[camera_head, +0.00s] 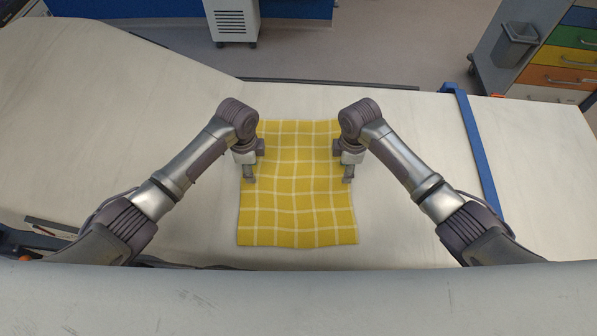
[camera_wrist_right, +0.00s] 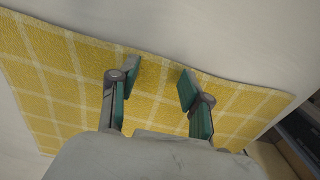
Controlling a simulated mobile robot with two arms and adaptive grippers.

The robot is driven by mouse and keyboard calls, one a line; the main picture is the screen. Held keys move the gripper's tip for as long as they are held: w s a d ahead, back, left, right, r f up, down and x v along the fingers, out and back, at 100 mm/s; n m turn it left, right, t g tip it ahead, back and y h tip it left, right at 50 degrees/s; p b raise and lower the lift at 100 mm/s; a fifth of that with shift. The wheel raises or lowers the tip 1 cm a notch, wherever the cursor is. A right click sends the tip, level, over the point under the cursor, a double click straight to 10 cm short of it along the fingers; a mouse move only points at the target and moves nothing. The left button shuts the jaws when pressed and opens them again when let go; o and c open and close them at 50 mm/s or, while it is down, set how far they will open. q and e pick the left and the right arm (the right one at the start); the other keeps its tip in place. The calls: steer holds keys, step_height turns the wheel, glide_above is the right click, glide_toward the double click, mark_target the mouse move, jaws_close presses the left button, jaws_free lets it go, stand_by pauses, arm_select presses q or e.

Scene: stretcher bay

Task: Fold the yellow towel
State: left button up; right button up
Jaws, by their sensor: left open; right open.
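The yellow towel (camera_head: 297,210) with a white check pattern lies spread flat on the pale stretcher surface, slightly rippled. It also fills much of the right wrist view (camera_wrist_right: 65,85). My left gripper (camera_head: 249,179) is open at the towel's left edge, about halfway along it. My right gripper (camera_head: 347,179) is open at the towel's right edge, opposite the left one. In the right wrist view its fingers (camera_wrist_right: 155,82) stand apart near the towel's edge, with no cloth seen pinched between them. I cannot tell whether the fingertips touch the cloth.
The stretcher surface (camera_head: 420,130) is clear around the towel. A blue strap (camera_head: 475,145) crosses it at the right. Beyond its far edge are a white wheeled unit (camera_head: 233,22), a grey bin (camera_head: 516,44) and a cart with coloured drawers (camera_head: 570,57).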

arm_select(q)
steer(key=shift+s, duration=0.15)
arm_select(e)
steer(key=shift+s, duration=0.15)
arm_select(q)
steer(key=shift+f, duration=0.2)
steer(key=shift+c, duration=0.2)
arm_select(e)
steer(key=shift+f, duration=0.2)
steer(key=shift+c, duration=0.2)
arm_select(q)
steer(key=c, duration=0.4)
arm_select(e)
steer(key=c, duration=0.4)
arm_select(q)
steer(key=c, duration=0.4)
arm_select(e)
steer(key=c, duration=0.4)
arm_select(q)
jaws_close()
arm_select(e)
jaws_close()
arm_select(q)
steer(key=shift+f, duration=0.1)
arm_select(e)
steer(key=shift+f, duration=0.1)
steer(key=shift+s, duration=0.1)
